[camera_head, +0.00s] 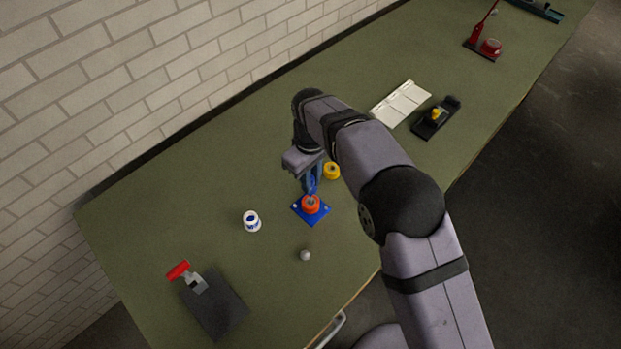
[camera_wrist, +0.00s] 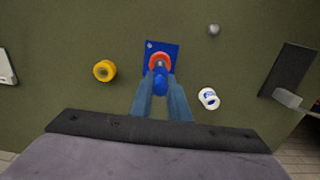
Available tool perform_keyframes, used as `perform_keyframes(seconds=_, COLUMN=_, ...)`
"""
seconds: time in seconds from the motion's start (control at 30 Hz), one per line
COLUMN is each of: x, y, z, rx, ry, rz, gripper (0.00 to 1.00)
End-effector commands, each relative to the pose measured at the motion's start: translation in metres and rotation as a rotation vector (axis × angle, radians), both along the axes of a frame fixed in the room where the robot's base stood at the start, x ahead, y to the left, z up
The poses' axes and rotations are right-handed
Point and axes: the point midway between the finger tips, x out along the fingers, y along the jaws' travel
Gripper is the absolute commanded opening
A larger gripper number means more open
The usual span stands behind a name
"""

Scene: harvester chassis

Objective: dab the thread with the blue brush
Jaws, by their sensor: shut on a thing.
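My gripper (camera_head: 311,188) is shut on the blue brush, whose rounded blue end (camera_wrist: 160,86) shows between the fingertips in the wrist view. An orange-red ring (camera_head: 311,205) sits on a square blue plate (camera_head: 324,214) on the bench. A small grey centre, possibly the thread (camera_wrist: 159,63), shows inside the ring. The brush is right by the ring and overlaps its near side in the wrist view. I cannot tell whether it touches the ring or the thread. The far tip of the brush is hidden.
A grey ball (camera_head: 305,255) lies in front. A dark plate with a red-handled clamp (camera_head: 214,306) is front left. A white tray (camera_head: 401,103) is farther back.

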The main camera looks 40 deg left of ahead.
Motion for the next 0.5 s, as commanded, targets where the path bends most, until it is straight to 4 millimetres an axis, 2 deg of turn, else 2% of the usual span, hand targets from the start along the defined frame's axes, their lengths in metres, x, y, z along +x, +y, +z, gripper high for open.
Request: perform_keyframes(seconds=0.5, x=0.0000, y=0.0000, z=-0.0080, rx=0.000, ry=0.000, rz=0.000, gripper=0.00)
